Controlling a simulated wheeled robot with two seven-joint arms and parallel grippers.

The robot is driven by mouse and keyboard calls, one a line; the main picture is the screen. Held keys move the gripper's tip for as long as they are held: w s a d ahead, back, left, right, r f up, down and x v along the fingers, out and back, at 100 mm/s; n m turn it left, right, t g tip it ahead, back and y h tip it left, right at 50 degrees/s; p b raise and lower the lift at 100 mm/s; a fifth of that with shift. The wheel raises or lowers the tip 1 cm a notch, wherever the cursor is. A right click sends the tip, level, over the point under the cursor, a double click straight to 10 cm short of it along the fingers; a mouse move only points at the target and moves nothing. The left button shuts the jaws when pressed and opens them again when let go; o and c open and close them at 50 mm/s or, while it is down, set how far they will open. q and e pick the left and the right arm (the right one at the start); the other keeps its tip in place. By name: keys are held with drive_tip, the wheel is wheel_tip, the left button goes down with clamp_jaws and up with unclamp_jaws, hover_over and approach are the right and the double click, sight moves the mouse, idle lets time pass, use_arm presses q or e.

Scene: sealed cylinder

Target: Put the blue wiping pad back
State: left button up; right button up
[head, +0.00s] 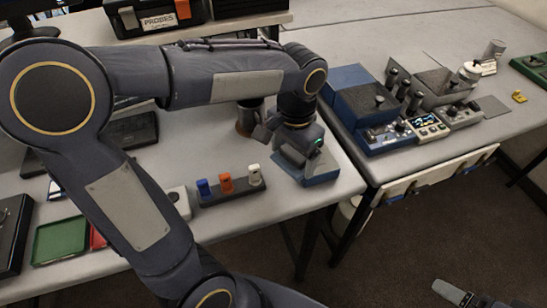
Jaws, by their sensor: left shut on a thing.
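My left gripper (300,150) points down over the right end of the near table and is shut on the blue wiping pad (321,174). The pad shows as a flat blue block below the fingers, close to the table's right edge. The gripper hides part of it, and I cannot tell whether it touches the table top. Part of my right gripper (458,293) shows low at the bottom right, over the dark floor, away from the tables. I cannot tell its jaw state.
A dark rack (232,190) with blue, orange and white pieces stands left of the pad. A brown cylinder (246,120) stands behind the gripper. A green tray (60,241) lies at left. The right table carries a blue-and-grey instrument (378,112). A gap separates the tables in front.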

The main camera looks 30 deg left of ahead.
use_arm(q)
hover_over(273, 169)
drive_tip(key=f, duration=0.6)
drive_tip(key=shift+s+d+f, duration=0.15)
drive_tip(key=shift+d+f, duration=0.05)
drive_tip(key=shift+d, duration=0.1)
drive_tip(key=f, duration=0.3)
drive_tip(key=shift+a+f, duration=0.2)
drive_tip(key=shift+a, duration=0.05)
drive_tip(key=shift+c, duration=1.3)
drive_tip(key=shift+f, duration=0.25)
drive_tip(key=o, duration=1.1)
drive_tip(key=shift+o, duration=0.2)
drive_tip(key=shift+r, duration=0.1)
